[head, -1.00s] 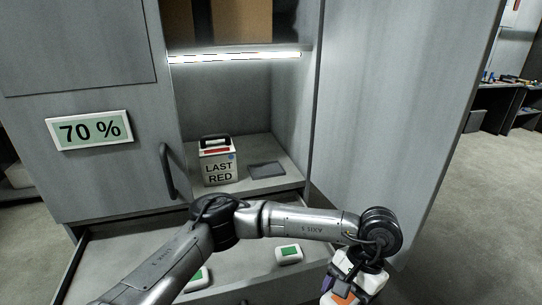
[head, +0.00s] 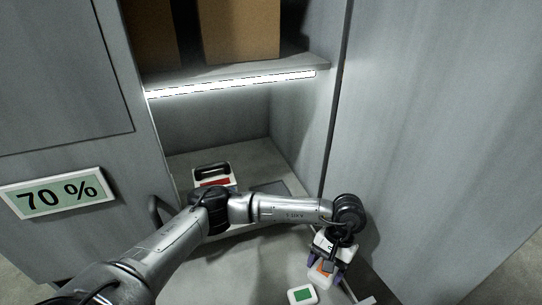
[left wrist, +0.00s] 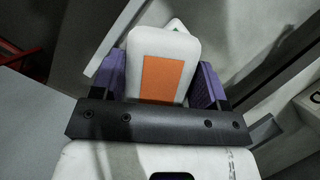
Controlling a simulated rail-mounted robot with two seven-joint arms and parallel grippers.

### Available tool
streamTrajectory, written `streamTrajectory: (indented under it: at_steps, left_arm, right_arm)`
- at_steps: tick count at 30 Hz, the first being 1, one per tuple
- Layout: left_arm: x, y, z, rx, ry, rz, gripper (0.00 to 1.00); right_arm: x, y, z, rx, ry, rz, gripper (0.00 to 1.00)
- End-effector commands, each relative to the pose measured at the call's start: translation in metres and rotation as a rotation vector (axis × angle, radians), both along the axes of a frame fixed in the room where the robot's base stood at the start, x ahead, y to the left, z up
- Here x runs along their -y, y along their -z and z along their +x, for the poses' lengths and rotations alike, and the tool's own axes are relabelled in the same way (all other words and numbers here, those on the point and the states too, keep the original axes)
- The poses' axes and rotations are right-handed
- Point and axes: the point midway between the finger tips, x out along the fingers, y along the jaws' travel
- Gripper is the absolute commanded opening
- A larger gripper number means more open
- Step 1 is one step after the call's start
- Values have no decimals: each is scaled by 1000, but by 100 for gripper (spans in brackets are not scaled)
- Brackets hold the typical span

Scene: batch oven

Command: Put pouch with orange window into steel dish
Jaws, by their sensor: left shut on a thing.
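The white pouch with an orange window (left wrist: 163,78) is between the purple fingers of my left gripper (left wrist: 160,88). The gripper is shut on it, with the orange window facing the wrist camera. In the head view my left gripper (head: 325,267) hangs at the lower right, over the front of the pulled-out drawer. A flat dark grey piece (head: 270,187) lies on the shelf behind my arm; I cannot tell whether it is the steel dish. My right gripper is not in view.
A white-and-green pouch (head: 302,295) lies in the drawer, left of my gripper. A white box with a black handle (head: 212,174) stands on the shelf, partly hidden by my arm. Cardboard boxes (head: 240,30) are on the upper shelf. A grey panel (head: 440,120) rises at right.

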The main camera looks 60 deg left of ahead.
Motion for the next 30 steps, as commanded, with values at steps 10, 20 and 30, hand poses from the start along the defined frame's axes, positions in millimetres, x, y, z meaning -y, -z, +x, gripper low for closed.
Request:
streamTrajectory:
  at_steps: [10,20,30]
  left_arm:
    - [-155,-21,59,-7,-868,3,43]
    - [-314,2,78,-1,-1908,0,43]
    - [-382,13,83,7,-2611,-3,43]
  right_arm:
    - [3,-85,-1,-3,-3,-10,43]
    - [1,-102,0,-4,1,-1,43]
    - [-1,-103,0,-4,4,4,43]
